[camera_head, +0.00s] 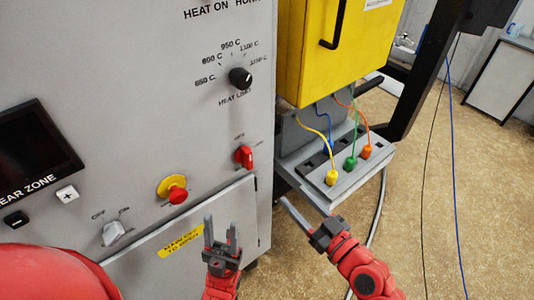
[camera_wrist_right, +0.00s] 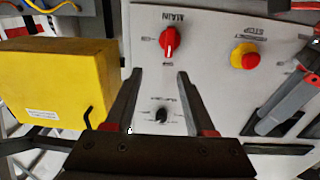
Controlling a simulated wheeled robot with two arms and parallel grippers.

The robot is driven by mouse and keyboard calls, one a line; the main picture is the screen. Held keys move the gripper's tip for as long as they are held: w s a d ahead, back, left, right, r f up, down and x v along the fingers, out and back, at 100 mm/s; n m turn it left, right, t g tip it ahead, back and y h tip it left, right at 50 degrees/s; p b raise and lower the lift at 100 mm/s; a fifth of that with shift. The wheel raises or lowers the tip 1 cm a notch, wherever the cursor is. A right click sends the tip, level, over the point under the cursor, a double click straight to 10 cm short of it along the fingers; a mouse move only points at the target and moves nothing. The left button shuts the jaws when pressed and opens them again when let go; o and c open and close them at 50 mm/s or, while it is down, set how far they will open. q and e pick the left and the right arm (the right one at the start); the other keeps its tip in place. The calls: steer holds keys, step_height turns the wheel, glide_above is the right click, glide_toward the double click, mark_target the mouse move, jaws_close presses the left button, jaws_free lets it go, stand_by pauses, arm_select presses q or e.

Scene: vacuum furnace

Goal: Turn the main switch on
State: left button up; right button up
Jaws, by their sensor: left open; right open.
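The main switch is a red rotary knob (camera_head: 244,156) on the grey furnace panel, right of the emergency stop. In the right wrist view the knob (camera_wrist_right: 170,43) sits under the word MAIN, beyond my fingertips and apart from them. A white mark on it seems to point down to a small label, likely OFF. My left gripper (camera_head: 221,224) is open and empty, below the switch near the lower panel door. My right gripper (camera_head: 300,211) is open and empty, lower right of the switch; its fingers also show in the right wrist view (camera_wrist_right: 160,76).
The red-and-yellow emergency stop (camera_head: 173,190) lies left of the switch. The black heat limit knob (camera_head: 240,77) is above. A yellow box (camera_head: 325,45) and a socket ledge (camera_head: 345,182) with coloured plugs stand right of the panel. Cables hang further right.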

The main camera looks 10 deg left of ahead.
steer(key=s, duration=0.1)
steer(key=g+b, duration=0.1)
steer(key=b, duration=0.5)
glide_toward(251, 161)
steer(key=shift+n, duration=0.4)
steer(key=p+x, duration=0.2)
steer(key=x, duration=0.2)
steer(key=p+x, duration=0.2)
steer(key=x, duration=0.3)
steer(key=shift+a+r, duration=0.2)
steer(key=shift+r, duration=0.05)
steer(key=shift+w+a+f, duration=0.15)
steer(key=shift+w+a, duration=0.2)
jaws_close()
